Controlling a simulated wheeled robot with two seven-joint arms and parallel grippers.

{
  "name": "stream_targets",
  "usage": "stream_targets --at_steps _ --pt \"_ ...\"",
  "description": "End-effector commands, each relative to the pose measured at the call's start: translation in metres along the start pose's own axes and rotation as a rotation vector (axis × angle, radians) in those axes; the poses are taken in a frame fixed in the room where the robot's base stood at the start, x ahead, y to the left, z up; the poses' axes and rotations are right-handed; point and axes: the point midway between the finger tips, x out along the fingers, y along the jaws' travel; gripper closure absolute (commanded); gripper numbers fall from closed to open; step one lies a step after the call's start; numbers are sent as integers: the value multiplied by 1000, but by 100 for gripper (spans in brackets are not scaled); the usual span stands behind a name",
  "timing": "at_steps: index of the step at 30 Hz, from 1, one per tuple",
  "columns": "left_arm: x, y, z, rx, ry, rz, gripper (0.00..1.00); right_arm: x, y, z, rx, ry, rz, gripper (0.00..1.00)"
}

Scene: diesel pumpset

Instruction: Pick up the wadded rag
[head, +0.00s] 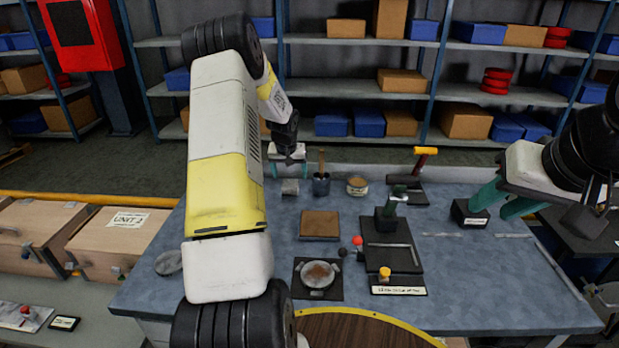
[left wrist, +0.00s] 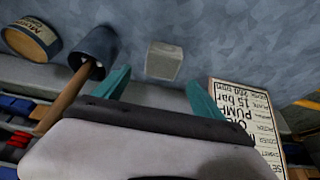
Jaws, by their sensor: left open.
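The wadded rag appears to be the small pale grey lump (head: 290,187) at the back of the blue-grey bench (head: 450,290). In the left wrist view the lump (left wrist: 164,62) looks blocky and lies beyond the fingertips, between their lines. My left gripper (head: 289,172) is open and empty just behind the lump in the head view. Its two teal fingers (left wrist: 158,92) are apart, one to each side of the lump, with no contact visible. My right gripper (head: 502,205) has its teal fingers apart, with nothing seen between them, at the bench's right side.
A dark cup (head: 321,188) with a wooden-handled tool stands close right of the lump, with a tin (head: 357,186) beyond it. A lettered placard (left wrist: 245,125) is on the other side in the left wrist view. A black block (head: 468,214) is near my right gripper.

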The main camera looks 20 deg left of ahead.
Motion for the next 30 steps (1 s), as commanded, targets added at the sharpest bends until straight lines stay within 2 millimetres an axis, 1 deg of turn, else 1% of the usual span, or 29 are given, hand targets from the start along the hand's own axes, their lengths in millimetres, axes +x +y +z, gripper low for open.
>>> stream_targets --at_steps 8,11,15,20,21,23,24,26,30 --pt "39 -1 8 0 -2 1 20 0 0 0 0 0 0 64" --pt "51 -1 7 1 -2 1 20 0 0 0 0 0 0 64" --pt "57 -1 7 -1 0 0 20 0 0 0 0 0 0 64" --pt "57 -1 7 0 1 0 20 0 0 0 0 0 0 64" --pt "57 -1 7 0 0 0 24 0 0 0 0 0 0 64" --pt "57 -1 7 0 0 0 36 0 0 0 0 0 0 64" --pt "57 -1 7 0 0 0 44 0 0 0 0 0 0 64" --pt "56 -1 7 0 0 0 55 0 0 0 0 0 0 64" --pt "56 -1 7 0 0 0 83 0 0 0 0 0 0 64"
